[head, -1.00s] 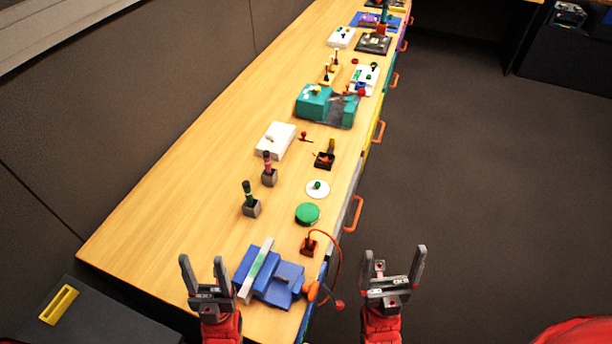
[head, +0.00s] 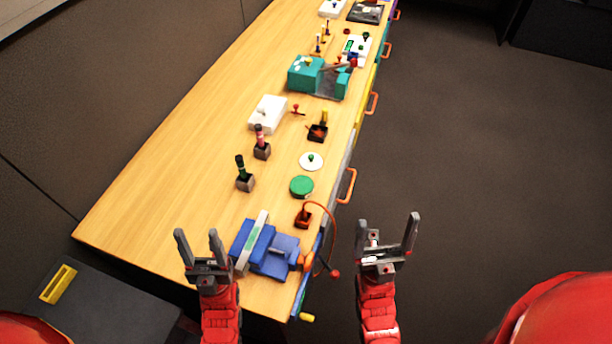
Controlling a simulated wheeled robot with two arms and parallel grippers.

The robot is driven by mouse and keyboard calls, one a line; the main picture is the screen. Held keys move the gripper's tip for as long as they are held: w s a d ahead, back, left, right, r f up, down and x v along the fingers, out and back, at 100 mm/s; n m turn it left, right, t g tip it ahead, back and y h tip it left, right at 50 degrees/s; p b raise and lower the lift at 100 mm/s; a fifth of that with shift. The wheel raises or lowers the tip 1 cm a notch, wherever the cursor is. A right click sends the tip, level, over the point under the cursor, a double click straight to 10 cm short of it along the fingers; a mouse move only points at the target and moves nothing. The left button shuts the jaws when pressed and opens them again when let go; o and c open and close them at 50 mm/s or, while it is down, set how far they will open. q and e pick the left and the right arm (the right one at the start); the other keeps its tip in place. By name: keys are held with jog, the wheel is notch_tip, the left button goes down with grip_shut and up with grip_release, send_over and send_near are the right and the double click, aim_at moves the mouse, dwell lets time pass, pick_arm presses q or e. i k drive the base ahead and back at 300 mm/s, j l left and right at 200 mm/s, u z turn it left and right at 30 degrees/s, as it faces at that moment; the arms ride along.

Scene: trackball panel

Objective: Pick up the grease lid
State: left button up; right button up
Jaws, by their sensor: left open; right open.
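A round white lid with a green knob (head: 311,161) lies on the wooden bench near its right edge. Just in front of it is a round green disc-shaped piece (head: 302,187). No label shows which one is the grease lid. My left gripper (head: 197,233) is open and empty at the near left end of the bench, left of the blue device. My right gripper (head: 388,220) is open and empty, off the bench's right edge over the floor. Both grippers are apart from the lid and the disc.
A blue device (head: 272,262) stands at the near end, beside a red base with a curved red cable (head: 303,218). The bench's left side (head: 150,190) is clear.

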aim_at(311, 162)
jog(key=k, duration=0.25)
jog(key=k+u, duration=0.15)
jog(key=u, duration=0.25)
jog(key=k+u, duration=0.1)
jog(key=u, duration=0.3)
jog(key=k+j+u, duration=0.15)
jog(key=u, duration=0.3)
jog(key=l+u, duration=0.2)
jog(key=l, duration=0.25)
jog(key=l+u, duration=0.2)
jog(key=l, duration=0.25)
jog(key=k+l+u, duration=0.15)
jog(key=l, duration=0.25)
jog(key=l+u, duration=0.2)
jog(key=l, duration=0.25)
jog(key=k+l+u, duration=0.2)
jog(key=l, duration=0.2)
jog(key=k+l, duration=0.1)
jog(key=l, duration=0.3)
jog(key=k+l, duration=0.15)
jog(key=l, duration=0.25)
jog(key=k+l, duration=0.1)
jog(key=l, duration=0.25)
jog(key=k+l, duration=0.1)
jog(key=l, duration=0.3)
